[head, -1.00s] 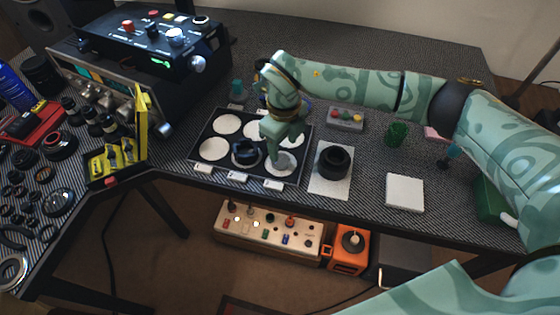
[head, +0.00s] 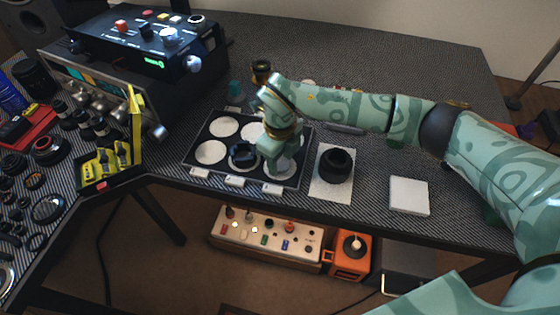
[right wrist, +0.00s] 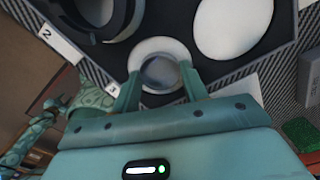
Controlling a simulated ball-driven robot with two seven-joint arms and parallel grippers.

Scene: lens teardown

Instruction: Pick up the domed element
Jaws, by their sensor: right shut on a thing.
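The domed element (right wrist: 160,72) is a clear round glass piece over the white circle labelled 3 in the right wrist view. My right gripper (right wrist: 161,85) is shut on it, one finger at each side. In the head view my right gripper (head: 277,165) is low over the front right circle of the black tray (head: 304,146) and hides most of the element. I cannot tell whether the element still touches the tray.
A dark ring (head: 243,154) lies on the circle left of my gripper. A black lens barrel (head: 335,164) stands on a white sheet (head: 327,191) to the right. A white square pad (head: 409,196) lies farther right. A yellow tool rack (head: 108,163) stands left of the tray.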

